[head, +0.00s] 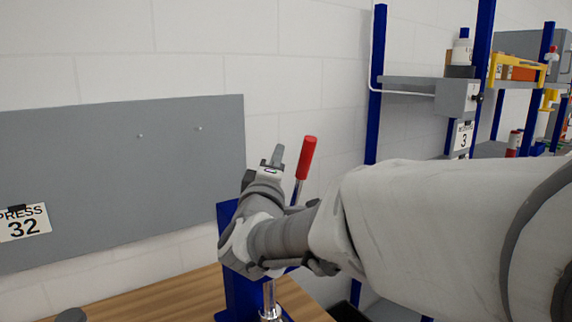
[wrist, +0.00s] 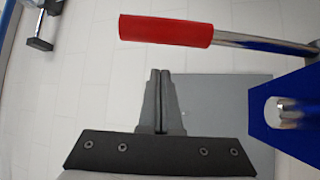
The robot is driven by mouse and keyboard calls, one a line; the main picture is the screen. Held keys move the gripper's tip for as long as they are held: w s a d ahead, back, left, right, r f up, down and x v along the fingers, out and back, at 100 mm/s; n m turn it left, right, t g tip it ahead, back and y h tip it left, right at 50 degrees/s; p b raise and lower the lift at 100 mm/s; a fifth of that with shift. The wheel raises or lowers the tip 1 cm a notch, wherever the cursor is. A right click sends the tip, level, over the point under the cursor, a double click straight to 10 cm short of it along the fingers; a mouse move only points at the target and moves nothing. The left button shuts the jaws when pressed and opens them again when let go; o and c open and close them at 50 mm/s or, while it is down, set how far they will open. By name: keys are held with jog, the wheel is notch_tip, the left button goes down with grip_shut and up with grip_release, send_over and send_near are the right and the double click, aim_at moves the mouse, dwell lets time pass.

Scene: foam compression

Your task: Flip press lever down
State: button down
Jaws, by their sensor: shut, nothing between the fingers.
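The press lever has a red handle (head: 306,158) on a metal rod and stands up, tilted slightly to the right, in the head view. In the wrist view the red handle (wrist: 165,30) lies across the top, its metal rod running right. The blue press frame (head: 236,290) stands on the wooden table, partly hidden by my arm; its blue part also shows in the wrist view (wrist: 290,112). My gripper (head: 277,156) is shut and empty, just left of the handle in the head view. In the wrist view its fingertips (wrist: 160,72) are just below the handle, apparently apart from it.
A grey panel (head: 120,175) with a "PRESS 32" sign (head: 24,222) is on the wall at left. The wooden table (head: 180,297) is below. A blue-post shelf (head: 405,84) with a grey box stands at right. The wall space above the lever is clear.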

jog(key=d, duration=0.2)
jog(key=d+b, duration=0.1)
jog(key=shift+w+d+f, duration=0.1)
jog(key=shift+w+f, duration=0.1)
jog(key=shift+w, duration=0.05)
jog(key=shift+f+b, duration=0.15)
jog(key=shift+b, duration=0.2)
